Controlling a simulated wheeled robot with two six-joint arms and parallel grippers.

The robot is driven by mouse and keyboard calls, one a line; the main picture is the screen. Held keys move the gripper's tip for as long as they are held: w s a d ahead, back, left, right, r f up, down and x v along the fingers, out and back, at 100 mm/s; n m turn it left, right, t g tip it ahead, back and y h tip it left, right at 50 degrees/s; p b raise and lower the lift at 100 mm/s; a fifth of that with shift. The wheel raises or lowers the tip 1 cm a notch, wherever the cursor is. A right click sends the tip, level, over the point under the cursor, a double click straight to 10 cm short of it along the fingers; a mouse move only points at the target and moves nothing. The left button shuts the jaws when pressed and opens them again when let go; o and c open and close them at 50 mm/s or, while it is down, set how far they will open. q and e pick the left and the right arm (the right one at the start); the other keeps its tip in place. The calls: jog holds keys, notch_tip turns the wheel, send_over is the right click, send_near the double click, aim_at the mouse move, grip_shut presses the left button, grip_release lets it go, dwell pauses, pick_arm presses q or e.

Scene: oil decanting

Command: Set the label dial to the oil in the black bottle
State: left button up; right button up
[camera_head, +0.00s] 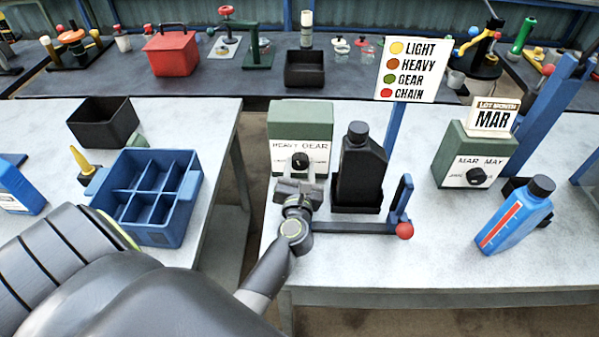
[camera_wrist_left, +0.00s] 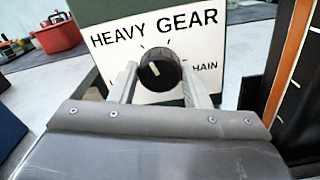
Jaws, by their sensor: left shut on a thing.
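The label dial is a black knob (camera_head: 300,160) on the white face of a green box (camera_head: 301,121), lettered HEAVY and GEAR at the top. In the left wrist view the knob (camera_wrist_left: 160,70) has a white pointer mark tilted up and left, toward the HEAVY side. CHAIN is partly covered at the right, and the left label is mostly hidden. My left gripper (camera_head: 299,174) is shut on the knob, one finger on each side. The black bottle (camera_head: 361,166) stands upright just right of the box. An orange-brown strip (camera_wrist_left: 291,62) shows on its side. My right gripper is not in view.
A sign (camera_head: 411,70) pairs yellow with LIGHT, brown-orange with HEAVY, green with GEAR and red with CHAIN. A blue bottle (camera_head: 515,215) and a month-dial box (camera_head: 473,155) are farther right.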

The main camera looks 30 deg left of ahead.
pick_arm(q)
jog(key=shift+n+b, duration=0.45)
jog(key=shift+n, duration=0.65)
jog(key=o, duration=1)
